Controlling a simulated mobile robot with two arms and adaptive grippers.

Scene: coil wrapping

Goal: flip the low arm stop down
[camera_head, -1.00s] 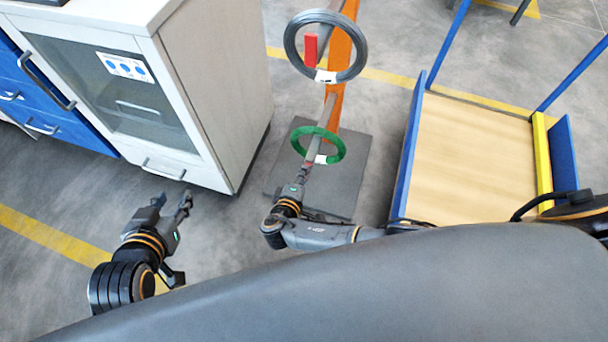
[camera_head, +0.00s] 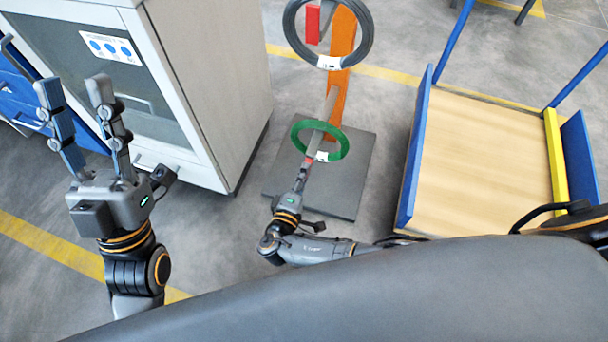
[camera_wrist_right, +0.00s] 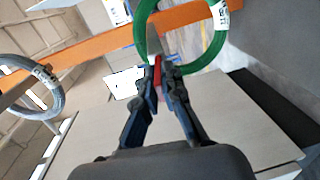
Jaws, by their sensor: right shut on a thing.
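The rack has an orange post (camera_head: 343,50) with a lower grey arm (camera_head: 321,124) that carries a green coil (camera_head: 299,132). The low arm's red stop (camera_wrist_right: 158,66) shows in the right wrist view between my right fingertips, beside the green coil (camera_wrist_right: 207,60). My right gripper (camera_head: 305,166) is shut on this stop at the arm's near end. The fingers hide much of the stop, so its exact angle is unclear. My left gripper (camera_head: 72,92) is raised, open and empty in front of the cabinet, apart from the rack.
A dark grey coil (camera_head: 290,35) hangs on the upper arm, whose red stop (camera_head: 312,24) stands up. The rack's grey base plate (camera_head: 345,190) is on the floor. A white cabinet (camera_head: 215,80) is at left, a blue-railed wooden cart (camera_head: 480,160) at right.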

